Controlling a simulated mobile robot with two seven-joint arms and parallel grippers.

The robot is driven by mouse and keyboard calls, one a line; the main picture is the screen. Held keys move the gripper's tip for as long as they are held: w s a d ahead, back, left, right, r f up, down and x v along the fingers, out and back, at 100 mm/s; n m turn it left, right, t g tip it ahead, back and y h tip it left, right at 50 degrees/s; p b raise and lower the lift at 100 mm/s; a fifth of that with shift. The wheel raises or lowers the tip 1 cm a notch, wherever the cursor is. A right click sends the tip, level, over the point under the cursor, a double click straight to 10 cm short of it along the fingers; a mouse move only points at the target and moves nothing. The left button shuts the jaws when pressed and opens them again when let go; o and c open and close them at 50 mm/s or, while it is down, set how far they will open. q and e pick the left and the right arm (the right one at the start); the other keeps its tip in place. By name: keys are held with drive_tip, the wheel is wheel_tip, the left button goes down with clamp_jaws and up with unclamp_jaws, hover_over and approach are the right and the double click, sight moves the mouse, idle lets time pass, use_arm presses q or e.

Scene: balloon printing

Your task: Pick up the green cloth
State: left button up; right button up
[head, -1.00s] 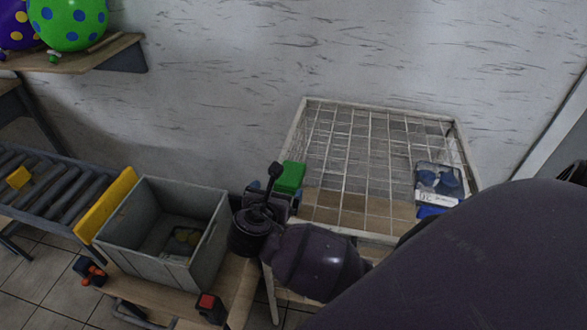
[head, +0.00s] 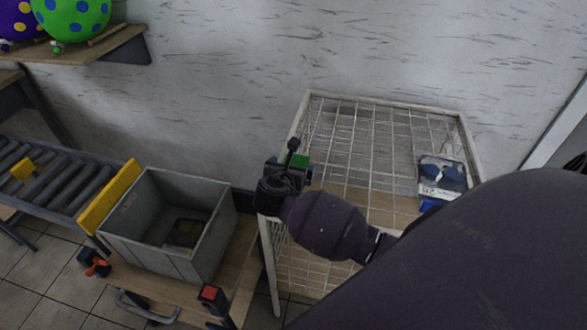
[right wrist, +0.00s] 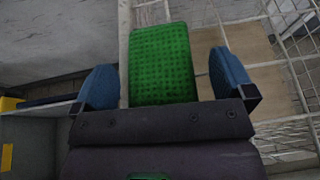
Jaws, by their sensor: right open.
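The green cloth (right wrist: 160,62) shows in the right wrist view between my fingers, lying at the edge of the white wire basket (right wrist: 126,50). In the head view only a small part of the cloth (head: 301,160) shows at the basket's left rim; my right gripper covers the rest. My right gripper (head: 289,163) is open, with its two blue fingers on either side of the cloth. I cannot tell whether they touch it. My left gripper is not in view.
The wire basket holds a clear pack with blue items (head: 441,177) at its right side. A grey bin (head: 150,245) stands on a wooden bench to the left, beside a roller conveyor (head: 60,190). A red button box (head: 211,297) sits at the bench's front. Balloons (head: 72,18) rest on a shelf.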

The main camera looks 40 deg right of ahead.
drive_tip(key=c, duration=0.9)
wheel_tip(320, 180, up, 20)
drive_tip(key=shift+p, duration=0.8)
